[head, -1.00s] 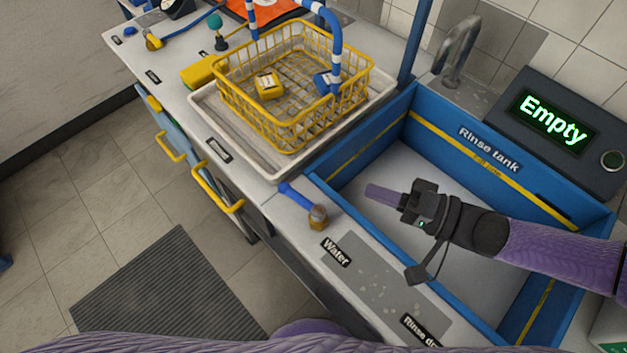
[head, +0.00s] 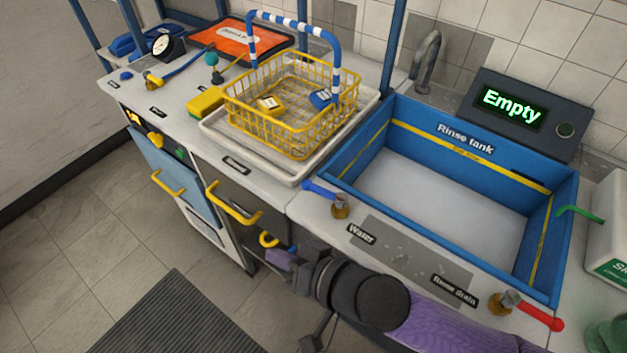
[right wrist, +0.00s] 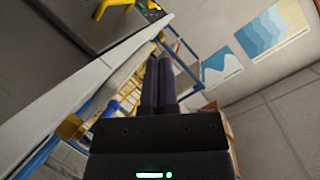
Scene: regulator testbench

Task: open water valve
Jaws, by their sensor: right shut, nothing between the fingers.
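The water valve (head: 339,205) is a brass fitting with a blue lever (head: 318,190) pointing left. It stands on the counter at the front left corner of the rinse tank, behind the "Water" label (head: 361,234). In the right wrist view the brass body (right wrist: 70,127) and blue lever show at the left. My right gripper (head: 278,257) is in front of the counter's front edge, nearer the camera than the valve and apart from it. In the right wrist view its two dark fingers (right wrist: 157,85) lie together with nothing between them. My left gripper is not in view.
The blue rinse tank (head: 568,215) looks empty, and its display (head: 512,107) reads "Empty". A red-levered drain valve (head: 508,301) stands at the front right. A yellow basket (head: 290,100) sits in a white tray left of the tank. Yellow handles (head: 235,207) stick out from the cabinet front.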

